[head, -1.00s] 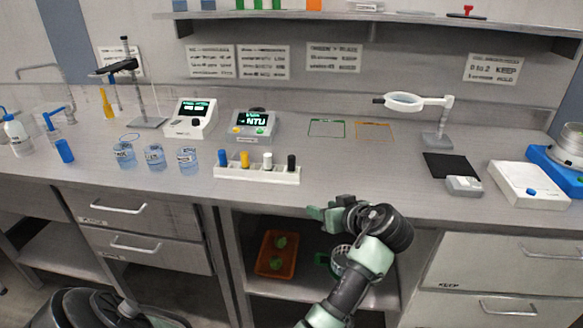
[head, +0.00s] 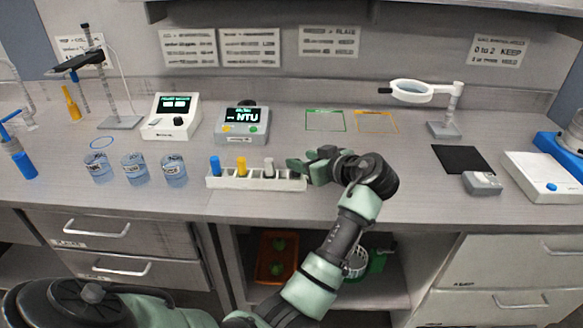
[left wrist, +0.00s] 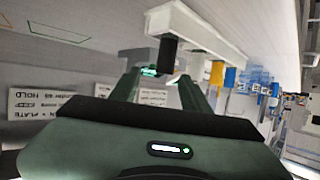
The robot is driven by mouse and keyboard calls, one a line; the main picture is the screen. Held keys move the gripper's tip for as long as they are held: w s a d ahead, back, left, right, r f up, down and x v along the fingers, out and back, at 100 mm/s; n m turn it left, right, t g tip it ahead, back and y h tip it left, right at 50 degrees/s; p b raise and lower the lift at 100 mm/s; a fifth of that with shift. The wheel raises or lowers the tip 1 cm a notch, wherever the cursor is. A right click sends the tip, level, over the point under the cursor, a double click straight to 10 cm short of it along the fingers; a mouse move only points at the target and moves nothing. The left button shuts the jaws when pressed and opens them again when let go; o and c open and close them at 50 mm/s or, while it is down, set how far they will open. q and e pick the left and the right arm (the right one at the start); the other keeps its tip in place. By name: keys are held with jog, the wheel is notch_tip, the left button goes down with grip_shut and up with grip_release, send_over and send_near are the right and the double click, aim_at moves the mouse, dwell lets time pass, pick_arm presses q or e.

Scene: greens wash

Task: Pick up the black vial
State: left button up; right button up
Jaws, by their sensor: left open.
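The black vial (left wrist: 168,52) stands at the end of a white rack (left wrist: 197,28) in the left wrist view. In the head view the rack (head: 255,183) is on the counter, and my left gripper hides the black vial at its right end. My left gripper (head: 298,167) reaches in from the right of the rack, low over the counter. In the left wrist view its open fingers (left wrist: 162,70) point at the black vial, which shows between and just past the fingertips. I cannot tell if they touch it. My right gripper is not in view.
A white-capped vial (head: 269,168), a yellow vial (head: 242,167) and a blue vial (head: 215,166) stand in the same rack. Glass beakers (head: 134,169) are to its left, a turbidity meter (head: 242,124) behind. The counter right of my arm is clear up to a black mat (head: 461,159).

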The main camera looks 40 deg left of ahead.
pick_arm(q)
jog(key=shift+p+x, duration=0.45)
jog(key=shift+x, duration=0.6)
jog(key=x, duration=0.2)
jog(key=p+x, duration=0.1)
jog(key=shift+s+a+f, duration=0.2)
jog(key=shift+a+f, duration=0.15)
jog(key=shift+f, duration=0.1)
grip_shut()
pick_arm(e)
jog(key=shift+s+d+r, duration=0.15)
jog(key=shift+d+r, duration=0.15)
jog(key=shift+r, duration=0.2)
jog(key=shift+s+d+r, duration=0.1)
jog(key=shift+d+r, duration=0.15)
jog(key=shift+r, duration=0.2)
